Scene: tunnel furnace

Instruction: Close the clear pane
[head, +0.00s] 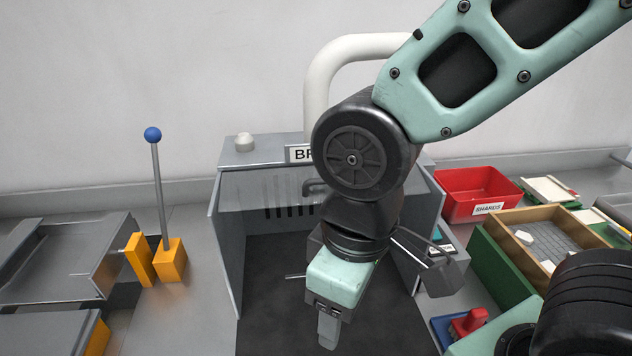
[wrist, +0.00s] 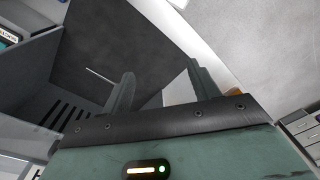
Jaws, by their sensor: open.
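The clear pane (head: 258,192) appears as a faint see-through sheet across the upper front of the grey booth (head: 229,250); its edges are hard to make out. The booth's front below it looks open onto a dark floor. A thin light bar (head: 294,276) shows beside my gripper and also in the wrist view (wrist: 99,75); I cannot tell whether it belongs to the pane. My gripper (head: 328,335) points down in front of the booth. In the wrist view its two fingers (wrist: 160,82) are apart with nothing between them. My arm hides the booth's right middle part.
A blue-knobbed lever (head: 159,190) on an orange block stands left, beside grey trays (head: 70,262). A red shards bin (head: 470,207), a green-sided wooden tray (head: 500,262) and a small red object (head: 470,320) on blue lie right. A grey box-like part (head: 440,275) hangs by the booth's right wall.

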